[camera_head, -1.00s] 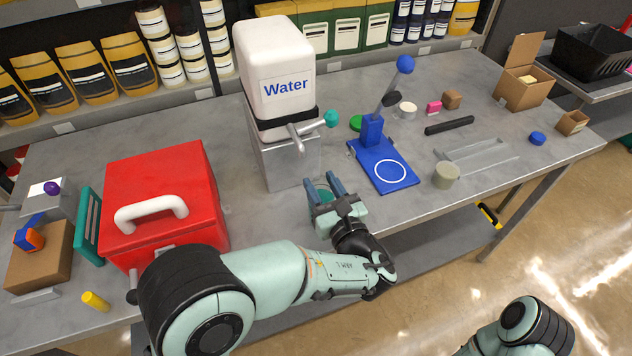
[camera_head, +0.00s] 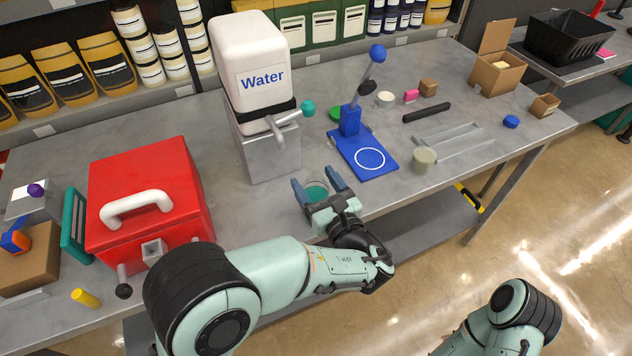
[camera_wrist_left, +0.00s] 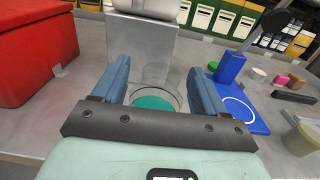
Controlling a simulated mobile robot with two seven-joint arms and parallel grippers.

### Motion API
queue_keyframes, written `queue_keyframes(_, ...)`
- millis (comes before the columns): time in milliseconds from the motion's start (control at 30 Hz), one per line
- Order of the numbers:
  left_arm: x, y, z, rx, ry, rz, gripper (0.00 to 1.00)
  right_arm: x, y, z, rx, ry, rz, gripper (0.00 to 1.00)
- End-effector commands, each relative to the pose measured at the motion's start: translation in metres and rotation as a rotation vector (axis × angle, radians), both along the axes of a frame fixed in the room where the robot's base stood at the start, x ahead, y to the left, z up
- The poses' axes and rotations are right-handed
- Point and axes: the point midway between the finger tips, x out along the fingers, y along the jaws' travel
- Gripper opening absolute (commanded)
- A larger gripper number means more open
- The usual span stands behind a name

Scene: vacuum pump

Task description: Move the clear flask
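The clear flask (camera_head: 317,191) has teal at its bottom and stands on the grey table in front of the water dispenser. My left gripper (camera_head: 321,184) is open at the table's front edge, with one blue finger on each side of the flask. In the left wrist view the flask (camera_wrist_left: 156,102) shows between the spread fingers, and its clear upper part is hard to make out. I see no clear grip on it. My right arm shows at the lower right of the head view, but its gripper is out of view.
The water dispenser (camera_head: 254,70) stands just behind the flask. A red box (camera_head: 150,190) with a white handle is to the left. A blue stand (camera_head: 362,150) with a white circle and a beige cup (camera_head: 424,160) are to the right.

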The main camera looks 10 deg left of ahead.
Motion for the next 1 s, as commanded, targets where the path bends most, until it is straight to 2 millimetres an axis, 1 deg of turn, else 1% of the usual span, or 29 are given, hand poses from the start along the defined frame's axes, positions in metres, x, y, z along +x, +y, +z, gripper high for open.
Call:
queue_keyframes(200,-0.001,-0.001,0.0,0.0,0.0,-0.001,0.72,0.0,0.0,0.0,0.0,0.0,0.0,0.72)
queue_keyframes(333,-0.01,-0.008,0.0,-0.001,-0.001,-0.002,0.72,0.0,0.0,-0.001,0.0,0.0,0.0,0.72)
queue_keyframes(467,-0.03,-0.023,0.0,-0.001,-0.001,-0.006,0.72,-0.001,0.0,-0.003,0.0,0.001,0.0,0.72)
queue_keyframes(700,-0.074,-0.056,0.0,0.0,0.0,-0.004,0.72,-0.002,0.0,-0.006,0.0,0.002,0.0,0.72)
queue_keyframes(800,-0.089,-0.066,0.0,0.001,0.0,-0.004,0.72,-0.002,0.0,-0.006,0.0,0.002,0.0,0.72)
queue_keyframes(900,-0.099,-0.073,0.0,0.001,0.0,-0.002,0.72,-0.002,0.0,-0.007,0.0,0.002,0.0,0.72)
queue_keyframes(1000,-0.105,-0.077,0.0,0.0,0.0,-0.001,0.72,-0.002,0.0,-0.007,0.0,0.002,0.0,0.72)
